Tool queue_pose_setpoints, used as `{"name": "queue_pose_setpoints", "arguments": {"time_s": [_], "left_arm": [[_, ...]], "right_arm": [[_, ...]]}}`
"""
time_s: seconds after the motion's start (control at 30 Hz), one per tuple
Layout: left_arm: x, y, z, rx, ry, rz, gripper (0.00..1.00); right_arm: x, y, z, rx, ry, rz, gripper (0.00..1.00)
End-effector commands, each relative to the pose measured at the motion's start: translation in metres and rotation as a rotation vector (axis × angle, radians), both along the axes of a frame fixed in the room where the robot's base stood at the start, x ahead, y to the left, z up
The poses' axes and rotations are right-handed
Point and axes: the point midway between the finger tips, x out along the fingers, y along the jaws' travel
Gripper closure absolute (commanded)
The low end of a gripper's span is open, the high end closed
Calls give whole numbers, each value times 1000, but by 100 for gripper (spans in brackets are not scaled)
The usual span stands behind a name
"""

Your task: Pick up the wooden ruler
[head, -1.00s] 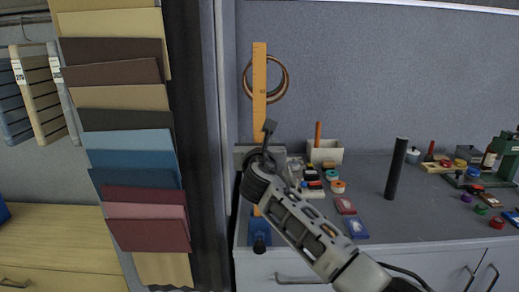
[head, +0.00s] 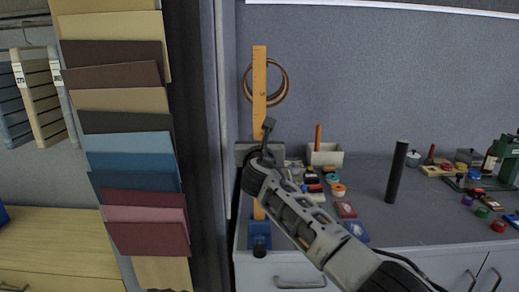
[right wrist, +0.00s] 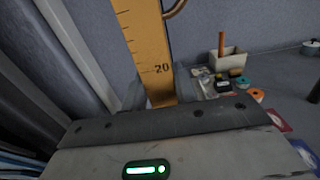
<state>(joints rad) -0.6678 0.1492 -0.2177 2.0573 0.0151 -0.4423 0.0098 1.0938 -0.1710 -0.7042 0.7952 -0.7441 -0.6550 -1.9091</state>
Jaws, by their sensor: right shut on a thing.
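The wooden ruler (head: 259,85) stands upright at the left end of the table, a long orange-brown strip with dark markings. My right gripper (head: 264,150) is shut on the ruler partway up its length, and hides part of it. The ruler's lower part shows below the gripper, in front of a blue piece with a dark knob (head: 259,240) at the table's front edge. In the right wrist view the ruler (right wrist: 146,50) rises beyond the gripper's flat plate, with the mark 20 visible. My left gripper is not in view.
A brown ring (head: 283,82) hangs on the grey wall panel behind the ruler. A pale box (head: 326,156), small coloured items and a dark upright cylinder (head: 396,172) stand to the right. Fabric samples (head: 128,144) and a dark post are close on the left.

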Motion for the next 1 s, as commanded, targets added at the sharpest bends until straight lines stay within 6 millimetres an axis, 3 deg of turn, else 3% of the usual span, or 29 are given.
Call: {"name": "queue_pose_setpoints", "arguments": {"time_s": [0.17,0.4,0.6,1.0], "left_arm": [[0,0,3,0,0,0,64],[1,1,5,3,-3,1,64],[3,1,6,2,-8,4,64],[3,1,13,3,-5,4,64]], "right_arm": [[0,0,15,0,-4,-1,99],[0,0,63,1,-6,0,99],[0,0,92,0,-3,-1,99],[0,0,101,-2,0,-1,99]]}}
